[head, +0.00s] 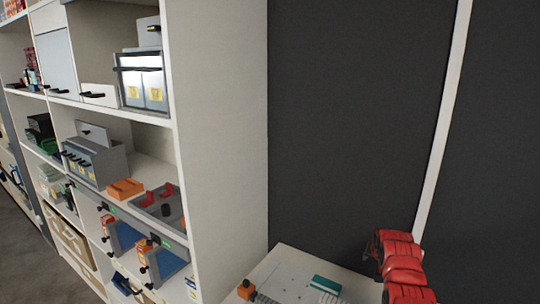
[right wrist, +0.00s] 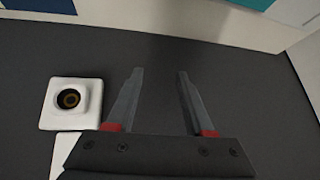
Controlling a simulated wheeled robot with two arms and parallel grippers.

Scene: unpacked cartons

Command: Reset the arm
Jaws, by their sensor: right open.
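My right arm shows red at the lower right of the head view, with a dark part, perhaps my right gripper (head: 373,250), at its left side. In the right wrist view, my right gripper (right wrist: 160,72) has its two grey fingers apart, with nothing between them. A dark grey surface lies behind the fingers. My left gripper is in neither view.
A white shelf unit (head: 220,150) with boxes and bins fills the left. A white table (head: 290,268) holds a teal-and-white box (head: 326,285) and a small orange item (head: 246,289). A white square fitting (right wrist: 70,103) sits left of the fingers.

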